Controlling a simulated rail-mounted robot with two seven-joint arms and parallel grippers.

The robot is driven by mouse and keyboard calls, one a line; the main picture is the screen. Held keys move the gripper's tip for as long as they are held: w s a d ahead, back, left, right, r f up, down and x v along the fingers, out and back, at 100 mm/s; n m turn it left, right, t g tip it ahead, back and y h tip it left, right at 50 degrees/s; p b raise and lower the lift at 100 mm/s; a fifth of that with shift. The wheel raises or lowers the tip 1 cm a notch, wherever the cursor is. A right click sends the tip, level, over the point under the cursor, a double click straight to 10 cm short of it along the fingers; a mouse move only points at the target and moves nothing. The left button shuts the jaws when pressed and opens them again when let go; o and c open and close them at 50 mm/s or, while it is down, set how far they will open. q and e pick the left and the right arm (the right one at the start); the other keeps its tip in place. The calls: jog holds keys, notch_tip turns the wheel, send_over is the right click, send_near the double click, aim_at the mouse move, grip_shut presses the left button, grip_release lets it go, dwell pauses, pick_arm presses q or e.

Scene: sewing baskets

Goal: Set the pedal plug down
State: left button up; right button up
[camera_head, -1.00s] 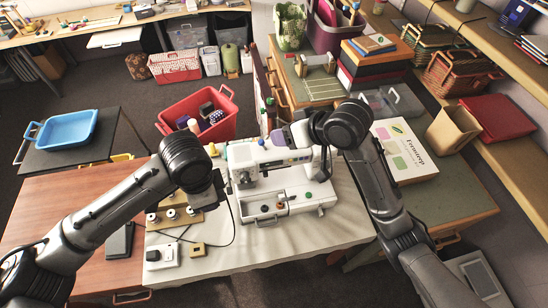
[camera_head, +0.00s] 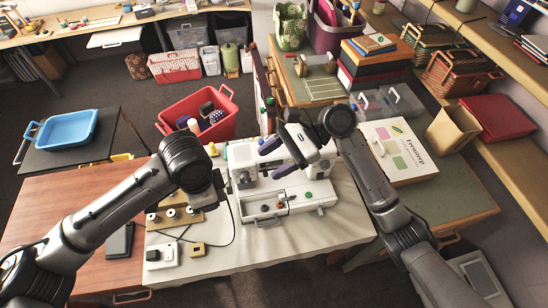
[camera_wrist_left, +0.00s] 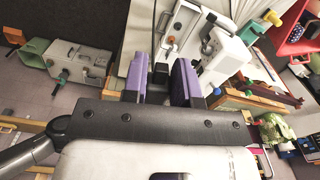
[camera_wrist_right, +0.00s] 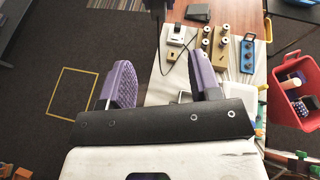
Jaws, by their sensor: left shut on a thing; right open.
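My left gripper (camera_head: 224,196) is shut beside the left end of the white sewing machine (camera_head: 243,162). Its purple fingers also show in the left wrist view (camera_wrist_left: 162,80). A dark cord (camera_head: 234,228) loops over the cloth and runs up to this gripper. My right gripper (camera_head: 283,151) is open above the sewing machine. Its spread purple fingers (camera_wrist_right: 160,82) show nothing between them. A flat dark pad (camera_head: 119,240), perhaps the pedal, lies on the brown table at the left.
The front right of the cloth (camera_head: 310,235) is clear. A red basket (camera_head: 226,128) stands behind the machine.

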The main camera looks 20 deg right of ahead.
jog(key=s+a+f+m, duration=0.1)
jog(key=a+f, duration=0.3)
jog(key=a, duration=0.7)
jog(key=shift+s+f+m, duration=0.15)
jog(key=shift+f+m, duration=0.15)
jog(key=c, duration=0.9)
pick_arm(q)
jog(key=o, duration=1)
pick_arm(e)
jog(key=shift+c, duration=0.8)
